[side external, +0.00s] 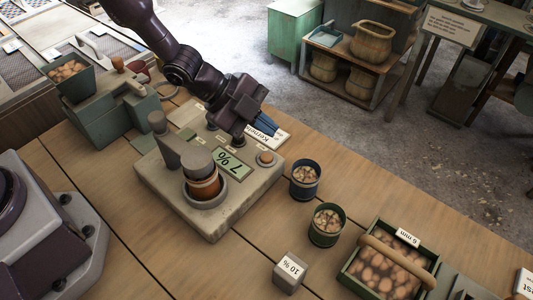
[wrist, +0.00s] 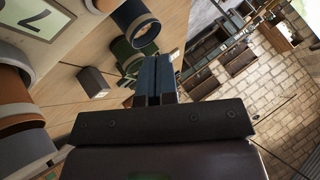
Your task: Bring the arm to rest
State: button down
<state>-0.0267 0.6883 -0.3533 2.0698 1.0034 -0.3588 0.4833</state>
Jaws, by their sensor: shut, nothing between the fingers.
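My gripper (side external: 266,125) is shut and empty, with its blue fingers together. In the side view it hangs over the back right part of the grey device (side external: 232,213), above the worktop. In the wrist view its fingers (wrist: 155,72) point away from the camera and touch each other. The device has a display reading "7 %" (side external: 231,162), an orange-brown cup with a grey lid (side external: 202,178) at its front and an orange button (side external: 266,157) close to my gripper. My arm reaches in from the top left.
A blue cup (side external: 304,180) and a green cup (side external: 327,224) of nuts stand right of the device. A "10 %" block (side external: 290,272) and a green crate (side external: 352,287) with a handle are in front. A green hopper machine (side external: 101,125) stands behind. A card (side external: 272,136) lies beside my fingers.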

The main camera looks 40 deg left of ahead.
jog(key=s+a+r+n+t+y, duration=0.25)
jog(key=a+r+n+y, duration=0.6)
jog(key=a+r, duration=0.7)
jog(key=s+a+r+n, duration=0.1)
jog(key=s+r+n, duration=0.1)
jog(key=s, duration=0.4)
jog(key=s+a+r+n+g, duration=0.1)
jog(key=s+r+n, duration=0.1)
jog(key=s+n, duration=0.3)
jog(key=s+a+r+n+g+h, duration=0.1)
jog(key=s+a+r+n, duration=0.1)
jog(key=s+n, duration=0.2)
jog(key=s, duration=0.3)
jog(key=shift+s+r, duration=0.3)
jog(key=shift+s, duration=0.1)
dwell(0.8)
dwell(0.9)
